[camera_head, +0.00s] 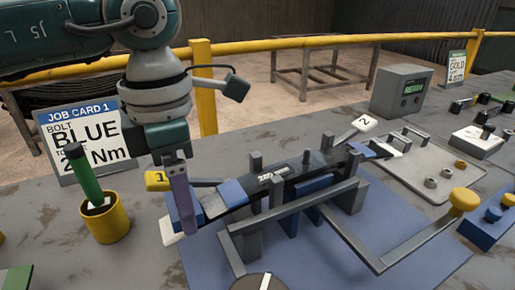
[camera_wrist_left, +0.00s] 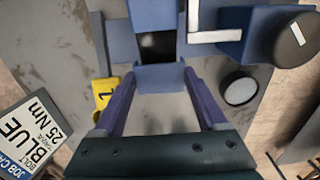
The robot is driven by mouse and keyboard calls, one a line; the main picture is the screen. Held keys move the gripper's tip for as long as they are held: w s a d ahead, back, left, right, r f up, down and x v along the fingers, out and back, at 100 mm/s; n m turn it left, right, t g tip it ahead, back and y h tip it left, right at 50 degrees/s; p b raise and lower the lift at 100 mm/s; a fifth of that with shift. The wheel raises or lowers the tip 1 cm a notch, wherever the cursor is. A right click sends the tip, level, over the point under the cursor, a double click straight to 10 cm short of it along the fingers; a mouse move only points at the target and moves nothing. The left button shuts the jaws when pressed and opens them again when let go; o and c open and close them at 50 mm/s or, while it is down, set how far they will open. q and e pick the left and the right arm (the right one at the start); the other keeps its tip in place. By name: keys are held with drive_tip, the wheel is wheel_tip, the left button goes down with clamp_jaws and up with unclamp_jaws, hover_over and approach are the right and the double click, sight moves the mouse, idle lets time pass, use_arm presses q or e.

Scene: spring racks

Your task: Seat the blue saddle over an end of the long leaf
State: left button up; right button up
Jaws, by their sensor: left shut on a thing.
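My left gripper (camera_head: 182,226) points down at the left end of the spring rack and is shut on the blue saddle (camera_head: 171,206). In the left wrist view the blue saddle (camera_wrist_left: 160,77) sits between the two purple fingertips. The long dark leaf (camera_head: 318,163) lies along the rack with a white label on it. Its near-left end runs toward the held saddle, beside a blue block (camera_head: 233,193). In the left wrist view a dark patch shows just beyond the saddle. I cannot tell whether saddle and leaf touch. My right gripper is not shown.
Grey rack posts and a long bar (camera_head: 298,208) stand along the leaf. A yellow cup (camera_head: 106,222) with a green-handled tool stands at left, before the job card (camera_head: 85,145). A yellow tag (camera_head: 157,181) marked 1 lies close behind the gripper. A yellow-knobbed lever (camera_head: 465,199) is at right.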

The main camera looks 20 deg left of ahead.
use_arm(q)
drive_tip(key=shift+f+b, duration=0.7)
drive_tip(key=shift+f, duration=0.1)
drive_tip(key=o, duration=1.4)
drive_tip(key=shift+r+p, duration=2.75)
drive_tip(key=shift+r, duration=0.8)
